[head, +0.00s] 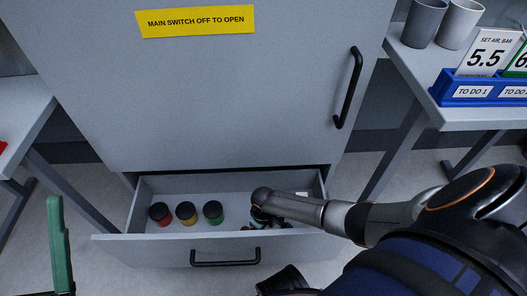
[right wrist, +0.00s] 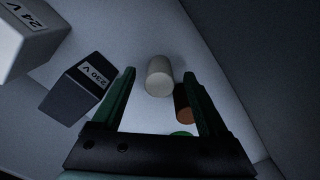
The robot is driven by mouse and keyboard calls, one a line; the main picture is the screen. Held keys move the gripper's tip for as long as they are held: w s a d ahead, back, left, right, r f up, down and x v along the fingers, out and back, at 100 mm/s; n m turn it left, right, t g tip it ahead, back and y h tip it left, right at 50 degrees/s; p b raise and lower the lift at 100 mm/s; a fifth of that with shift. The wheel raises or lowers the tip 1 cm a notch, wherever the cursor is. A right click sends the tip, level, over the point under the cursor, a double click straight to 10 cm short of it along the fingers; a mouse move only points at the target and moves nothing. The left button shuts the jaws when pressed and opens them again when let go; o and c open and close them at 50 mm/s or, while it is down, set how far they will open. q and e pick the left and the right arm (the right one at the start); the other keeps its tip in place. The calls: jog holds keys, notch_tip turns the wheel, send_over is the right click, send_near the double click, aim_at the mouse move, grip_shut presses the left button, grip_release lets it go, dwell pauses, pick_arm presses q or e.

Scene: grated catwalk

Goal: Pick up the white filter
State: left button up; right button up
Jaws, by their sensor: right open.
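The white filter, a pale upright-looking cylinder (right wrist: 159,80), is in the drawer in the right wrist view. In the head view my right arm hides it. My right gripper (right wrist: 159,73) is open, with its green fingers on either side of the filter's near end in the picture; I cannot tell whether they touch it. In the head view this gripper (head: 262,216) reaches down into the open drawer (head: 160,247) and is mostly hidden by its wrist. Of my left gripper, one green finger (head: 57,240) shows at the lower left, away from the drawer.
Red (head: 160,214), yellow (head: 186,213) and green (head: 213,212) dark-topped cylinders stand in the drawer's left part. An orange-brown cylinder (right wrist: 183,103) is beside my right finger. A dark 230 V box (right wrist: 75,88) and white 24 V box (right wrist: 25,38) are close by. The cabinet front (head: 230,100) rises behind.

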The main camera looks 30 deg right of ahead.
jog(key=shift+f, duration=0.25)
grip_shut()
dwell(0.4)
